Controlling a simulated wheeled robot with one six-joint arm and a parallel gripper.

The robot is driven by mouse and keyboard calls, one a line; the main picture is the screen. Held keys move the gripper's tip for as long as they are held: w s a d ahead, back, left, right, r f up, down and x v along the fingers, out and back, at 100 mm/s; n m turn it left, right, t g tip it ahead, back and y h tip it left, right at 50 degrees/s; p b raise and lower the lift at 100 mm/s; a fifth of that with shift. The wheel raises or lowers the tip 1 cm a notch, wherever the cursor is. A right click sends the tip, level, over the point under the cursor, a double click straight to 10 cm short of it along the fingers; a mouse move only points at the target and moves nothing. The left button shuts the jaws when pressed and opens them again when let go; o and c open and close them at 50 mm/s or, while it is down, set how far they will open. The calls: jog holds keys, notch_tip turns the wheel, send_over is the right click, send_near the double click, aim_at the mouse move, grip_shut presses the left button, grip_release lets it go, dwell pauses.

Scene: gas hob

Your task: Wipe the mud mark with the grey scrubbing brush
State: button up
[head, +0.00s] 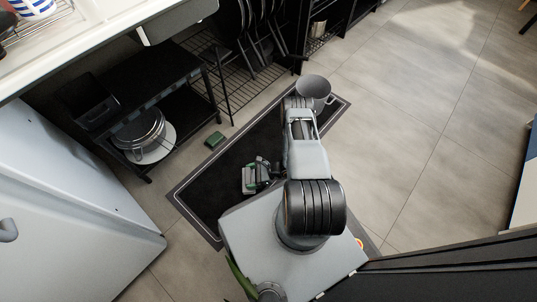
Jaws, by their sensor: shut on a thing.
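My gripper (264,171) is low over the black mat, at the end of my arm and left of my base. It is shut on a small grey and green thing (249,180), which looks like the scrubbing brush. My arm and the gripper partly cover it, and I cannot tell whether its bristles touch the mat. I cannot make out the mud mark in this view; the dark mat or my own body may hide it.
A black mat (209,194) with a pale border line lies on grey tiles. A green block (215,139) lies beside its upper-left edge. A grey bucket (315,88) stands at its far end. A black shelf unit (150,85) stands left; open tiles lie right.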

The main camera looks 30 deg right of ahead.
jog(key=shift+r+p, duration=0.9)
jog(key=shift+r, duration=0.6)
